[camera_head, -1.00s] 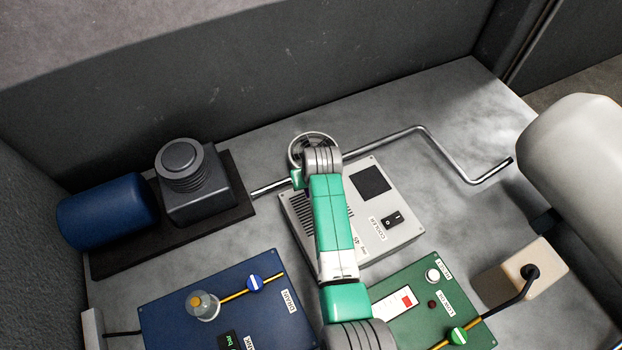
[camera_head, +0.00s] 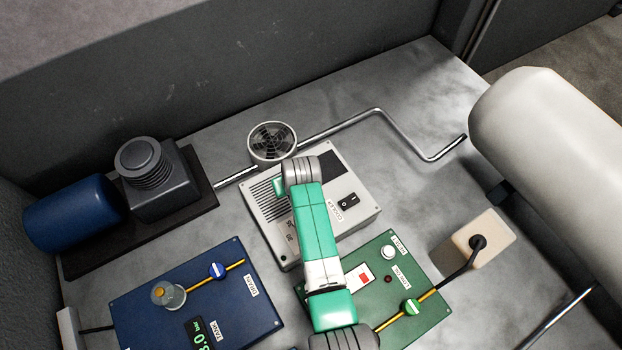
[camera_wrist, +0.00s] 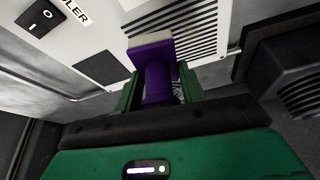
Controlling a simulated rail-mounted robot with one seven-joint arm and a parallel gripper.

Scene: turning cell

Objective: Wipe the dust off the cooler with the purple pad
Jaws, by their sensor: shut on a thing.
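The cooler is a light grey box (camera_head: 345,219) with slots, a dark square and a black rocker switch (camera_head: 347,202) on its top face. In the wrist view the cooler's face (camera_wrist: 165,20) fills the upper part. The purple pad (camera_wrist: 158,83) has a pale beige front edge and sits between the green fingers of my gripper (camera_wrist: 158,88), which is shut on it. The pad is in front of the slots and dark square; whether it touches the face I cannot tell. In the head view my arm hides the pad. I cannot make out dust.
A round fan (camera_head: 272,143) stands at the cooler's back edge, by a bent metal pipe (camera_head: 375,112). A blue panel (camera_head: 240,310) and a green panel (camera_head: 425,290) lie in front. A dark pump (camera_head: 160,180) and blue motor (camera_head: 75,212) are left; a large pale tank (camera_head: 540,140) is right.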

